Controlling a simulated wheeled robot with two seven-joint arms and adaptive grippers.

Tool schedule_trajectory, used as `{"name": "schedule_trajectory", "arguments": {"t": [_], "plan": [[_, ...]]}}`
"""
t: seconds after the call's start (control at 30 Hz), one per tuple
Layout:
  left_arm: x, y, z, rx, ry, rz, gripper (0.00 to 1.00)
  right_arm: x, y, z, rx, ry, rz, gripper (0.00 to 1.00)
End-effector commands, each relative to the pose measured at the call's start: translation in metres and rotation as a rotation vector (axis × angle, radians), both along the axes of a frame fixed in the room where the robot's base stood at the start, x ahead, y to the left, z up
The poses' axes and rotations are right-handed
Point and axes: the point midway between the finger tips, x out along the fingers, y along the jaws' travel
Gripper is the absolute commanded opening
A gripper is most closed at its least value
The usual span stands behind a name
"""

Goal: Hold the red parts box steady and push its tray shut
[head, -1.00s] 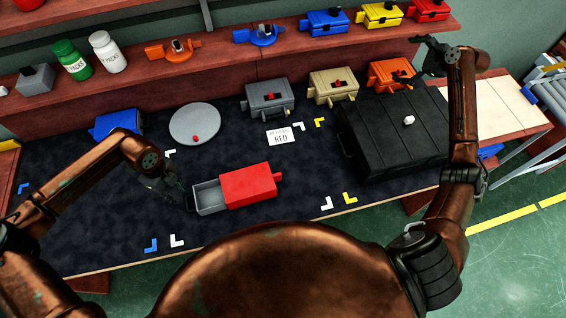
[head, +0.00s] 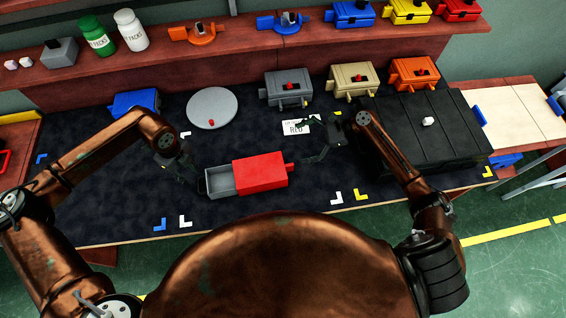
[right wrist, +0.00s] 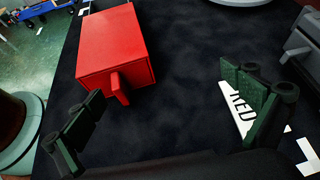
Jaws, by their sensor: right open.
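The red parts box (head: 262,171) sits on the dark mat, with a small red knob on its right end. Its grey tray (head: 219,181) sticks out of the left end and looks empty. In the right wrist view the red box (right wrist: 118,45) lies at upper left, its knob (right wrist: 118,88) facing my gripper. My right gripper (head: 309,143) is open, a little right of the box, its fingers apart and not touching it. My left gripper (head: 188,172) is beside the tray's outer end; its fingers are too dark and small to read, and contact is unclear.
A card reading RED (head: 296,127) lies partly behind my right gripper. A large black case (head: 425,135) stands to the right, a grey disc (head: 212,107) and a grey box (head: 287,89) behind.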

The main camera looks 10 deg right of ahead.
Motion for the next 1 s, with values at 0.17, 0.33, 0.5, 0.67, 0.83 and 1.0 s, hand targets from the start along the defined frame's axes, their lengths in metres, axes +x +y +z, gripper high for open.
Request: {"name": "schedule_trajectory", "arguments": {"t": [0.17,0.33,0.5,0.67,0.83,1.0], "plan": [[0.000,0.000,0.000,0.000,0.000,0.000,0.29,-0.040,0.057,-0.010,0.077,0.054,0.088,1.00],[0.000,0.000,0.000,0.000,0.000,0.000,0.29,-0.059,0.080,-0.012,0.112,0.078,0.126,1.00],[0.000,0.000,0.000,0.000,0.000,0.000,0.29,-0.062,0.087,-0.013,0.118,0.083,0.132,1.00],[0.000,0.000,0.000,0.000,0.000,0.000,0.29,-0.062,0.101,-0.019,0.119,0.082,0.132,1.00],[0.000,0.000,0.000,0.000,0.000,0.000,0.29,-0.062,0.126,-0.029,0.119,0.082,0.132,1.00],[0.000,0.000,0.000,0.000,0.000,0.000,0.29,-0.061,0.145,-0.038,0.118,0.082,0.131,1.00]]}}
